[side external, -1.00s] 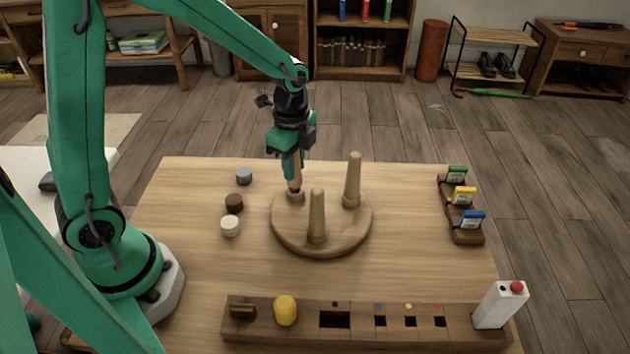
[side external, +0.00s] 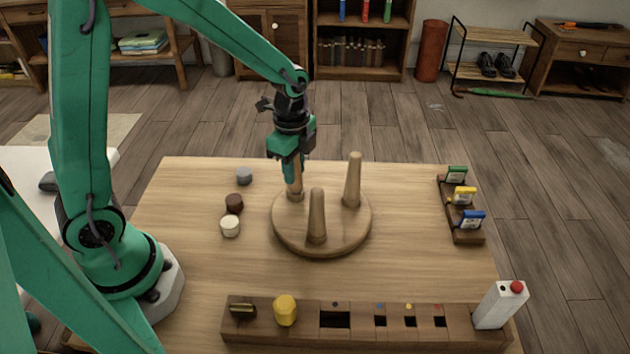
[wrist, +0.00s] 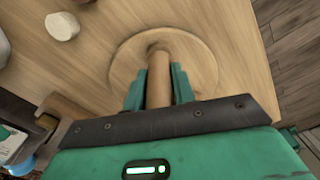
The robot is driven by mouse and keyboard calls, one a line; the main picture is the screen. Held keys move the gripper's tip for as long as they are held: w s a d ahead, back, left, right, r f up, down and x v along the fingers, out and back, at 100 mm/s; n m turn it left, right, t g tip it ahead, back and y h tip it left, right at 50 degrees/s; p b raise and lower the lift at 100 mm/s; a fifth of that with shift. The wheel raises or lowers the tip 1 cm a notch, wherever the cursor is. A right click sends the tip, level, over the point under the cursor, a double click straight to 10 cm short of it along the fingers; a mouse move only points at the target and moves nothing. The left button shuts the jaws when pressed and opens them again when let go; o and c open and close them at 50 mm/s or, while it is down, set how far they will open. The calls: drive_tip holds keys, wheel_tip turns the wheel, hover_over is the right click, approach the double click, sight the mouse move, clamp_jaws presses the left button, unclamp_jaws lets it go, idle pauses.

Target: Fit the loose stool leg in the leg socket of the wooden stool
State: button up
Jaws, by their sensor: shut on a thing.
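The wooden stool (side external: 275,224) lies upside down on the table, its round seat flat and two legs standing up from it. My gripper (side external: 293,180) is above the seat's back left part, shut on the loose stool leg (side external: 295,190). The leg stands nearly upright, its lower end at the leg socket. The socket's opening is hidden by the leg, so I cannot tell how deep the leg sits. In the wrist view, the leg (wrist: 158,82) lies between both fingers and its far end meets the round seat (wrist: 205,65).
Grey, brown and cream round pieces (side external: 230,226) lie left of the stool. A wooden rack (side external: 466,236) with green, yellow and blue tags stands at right. A long slotted block (side external: 360,338) with a yellow knob (side external: 285,310) and a white red-buttoned box (side external: 500,305) runs along the front.

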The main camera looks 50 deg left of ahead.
drive_tip(key=shift+f, duration=0.15)
drive_tip(key=o, duration=1)
drive_tip(key=shift+c, duration=0.2)
drive_tip(key=shift+r, duration=3.85)
drive_tip(key=shift+s+a+r+n, duration=0.1)
drive_tip(key=shift+s+r+n, duration=0.35)
drive_tip(key=shift+r, duration=0.2)
drive_tip(key=s+a+r+n+t, duration=0.2)
drive_tip(key=s+r+n+t, duration=0.3)
drive_tip(key=s+n, duration=0.8)
wheel_tip(320, 180, up, 3)
drive_tip(key=shift+s+r+t, duration=0.1)
drive_tip(key=shift+s+t, duration=0.2)
drive_tip(key=shift+s, duration=0.1)
